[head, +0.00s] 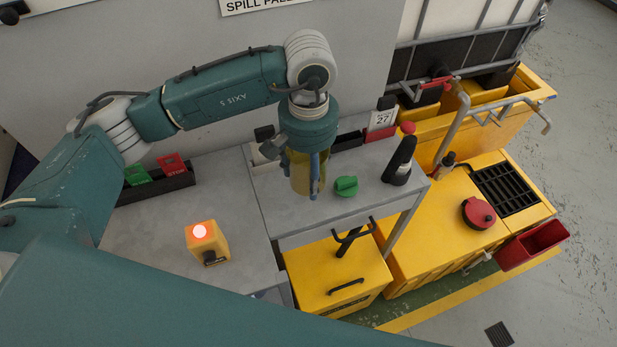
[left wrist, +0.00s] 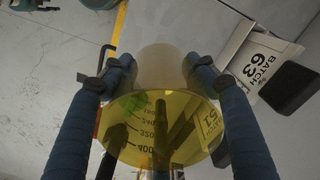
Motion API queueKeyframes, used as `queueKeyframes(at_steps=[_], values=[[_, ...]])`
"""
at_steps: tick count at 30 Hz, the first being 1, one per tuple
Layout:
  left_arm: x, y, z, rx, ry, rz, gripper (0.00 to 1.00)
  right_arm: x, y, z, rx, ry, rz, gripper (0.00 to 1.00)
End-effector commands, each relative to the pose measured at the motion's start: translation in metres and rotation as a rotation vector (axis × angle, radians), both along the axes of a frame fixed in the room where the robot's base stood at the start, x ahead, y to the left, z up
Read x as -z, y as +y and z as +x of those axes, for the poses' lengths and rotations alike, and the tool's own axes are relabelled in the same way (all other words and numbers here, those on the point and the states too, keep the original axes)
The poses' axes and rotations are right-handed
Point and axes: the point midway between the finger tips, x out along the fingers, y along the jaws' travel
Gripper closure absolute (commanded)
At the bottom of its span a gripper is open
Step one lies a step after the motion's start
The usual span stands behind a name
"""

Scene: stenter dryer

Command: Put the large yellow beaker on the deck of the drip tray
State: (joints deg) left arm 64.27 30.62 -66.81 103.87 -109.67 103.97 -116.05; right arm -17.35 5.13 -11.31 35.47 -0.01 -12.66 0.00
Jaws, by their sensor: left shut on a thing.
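The large yellow beaker (head: 300,175) is see-through and hangs below my left wrist. In the left wrist view the beaker (left wrist: 150,115) shows its round rim and printed graduation numbers. My left gripper (head: 311,180) is shut on it, with a blue finger on each side, above the grey bench shelf. The clearest candidate for the drip tray deck is the black grating (head: 505,189) in the top of the yellow unit at the right, well apart from the beaker. My right gripper is not in view.
A red cap (head: 478,213) is beside the grating; a red bin (head: 535,245) hangs at the unit's side. A bent grey pipe (head: 453,125) rises behind.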

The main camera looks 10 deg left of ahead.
Motion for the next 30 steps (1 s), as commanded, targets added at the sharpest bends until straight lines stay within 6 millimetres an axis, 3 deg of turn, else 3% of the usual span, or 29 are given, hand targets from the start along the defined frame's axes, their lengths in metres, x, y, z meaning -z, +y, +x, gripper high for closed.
queueKeyframes(at_steps=[5, 15, 26, 27, 30], values=[[0.015, 0.000, 0.000, -0.001, 0.001, 0.000, 0.74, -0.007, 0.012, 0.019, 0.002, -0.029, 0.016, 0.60], [0.052, 0.000, 0.000, 0.000, 0.001, 0.000, 0.74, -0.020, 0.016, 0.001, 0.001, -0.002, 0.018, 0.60], [0.056, 0.000, 0.001, 0.000, -0.001, 0.000, 0.74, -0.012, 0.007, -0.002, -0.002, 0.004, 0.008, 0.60], [0.055, 0.000, 0.000, 0.000, -0.001, 0.001, 0.37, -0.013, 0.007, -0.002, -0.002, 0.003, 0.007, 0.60], [0.055, 0.000, 0.000, 0.000, -0.001, 0.001, 0.22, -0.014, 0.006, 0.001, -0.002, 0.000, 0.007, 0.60]])
